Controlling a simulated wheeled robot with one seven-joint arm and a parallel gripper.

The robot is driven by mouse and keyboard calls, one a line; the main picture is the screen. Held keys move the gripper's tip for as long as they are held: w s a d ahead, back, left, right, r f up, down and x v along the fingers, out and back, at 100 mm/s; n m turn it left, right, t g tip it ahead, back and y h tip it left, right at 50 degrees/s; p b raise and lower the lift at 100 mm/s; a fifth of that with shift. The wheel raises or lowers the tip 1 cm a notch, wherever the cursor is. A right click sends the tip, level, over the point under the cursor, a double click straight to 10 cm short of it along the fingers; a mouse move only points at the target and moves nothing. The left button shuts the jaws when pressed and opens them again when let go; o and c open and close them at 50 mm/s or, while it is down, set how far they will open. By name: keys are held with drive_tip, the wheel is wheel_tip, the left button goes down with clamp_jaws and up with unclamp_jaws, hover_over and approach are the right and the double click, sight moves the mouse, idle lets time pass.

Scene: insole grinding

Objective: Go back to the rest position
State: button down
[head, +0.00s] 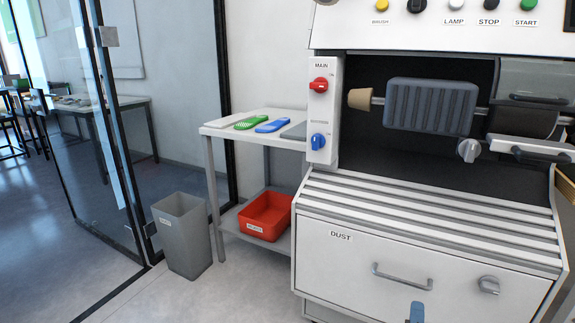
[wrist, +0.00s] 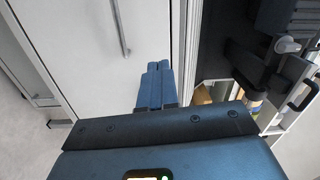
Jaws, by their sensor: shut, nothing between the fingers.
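My gripper (wrist: 155,84) shows in the wrist view with its two blue fingers pressed together and nothing between them. In the head view, a small blue piece that looks like my gripper's fingertips (head: 416,312) rises at the bottom edge, in front of the machine's DUST drawer (head: 350,262). The rest of my arm is out of the head view.
The white grinding machine (head: 330,185) fills the right side. A side table (head: 222,131) holds a green insole (head: 251,122) and a blue insole (head: 273,125). A red bin (head: 265,214) sits on its lower shelf. A grey bin (head: 183,238) stands on open floor.

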drive_tip(key=s+a+r+n+t+y+p, duration=0.1)
drive_tip(key=s+a+r+n+y+p, duration=0.15)
drive_tip(key=s+n, duration=0.8)
drive_tip(key=s+a+r+n+y+p, duration=0.1)
drive_tip(key=s+a+r+n+y, duration=0.15)
drive_tip(key=s, duration=1.55)
drive_tip(key=s+a+r+n+g+y+p, duration=0.1)
drive_tip(key=s+a+r+n, duration=0.1)
drive_tip(key=s+r+n, duration=0.2)
drive_tip(key=s+a+r+n+g+y+p, duration=0.1)
drive_tip(key=s+r+n, duration=0.4)
drive_tip(key=s+r, duration=0.6)
drive_tip(key=shift+s+a+y+p, duration=0.35)
drive_tip(key=shift+s+a+y, duration=0.45)
drive_tip(key=shift+s, duration=0.25)
